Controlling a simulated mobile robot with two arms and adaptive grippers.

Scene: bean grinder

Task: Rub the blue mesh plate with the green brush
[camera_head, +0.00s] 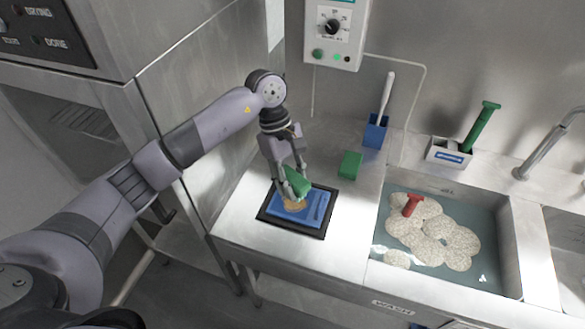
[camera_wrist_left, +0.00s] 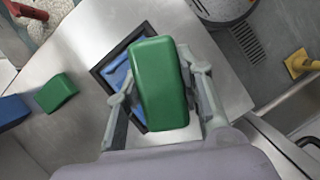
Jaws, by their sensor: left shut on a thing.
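The blue mesh plate (camera_head: 318,207) lies in a black frame (camera_head: 266,217) on the steel counter, with a tan patch (camera_head: 294,205) on it. My left gripper (camera_head: 293,186) is shut on a green block-shaped brush (camera_head: 298,181) and holds it over the plate's upper left part. I cannot tell whether the brush touches the plate. In the left wrist view the green brush (camera_wrist_left: 160,84) sits between the fingers and hides most of the blue plate (camera_wrist_left: 118,75). My right gripper is not in view.
A second green block (camera_head: 350,165) stands on the counter behind the plate, near a blue holder (camera_head: 375,132) with a white-handled tool. At right is a water-filled sink (camera_head: 440,275) with several round speckled pieces and a red-handled tool (camera_head: 411,205). A control box (camera_head: 335,35) hangs on the wall.

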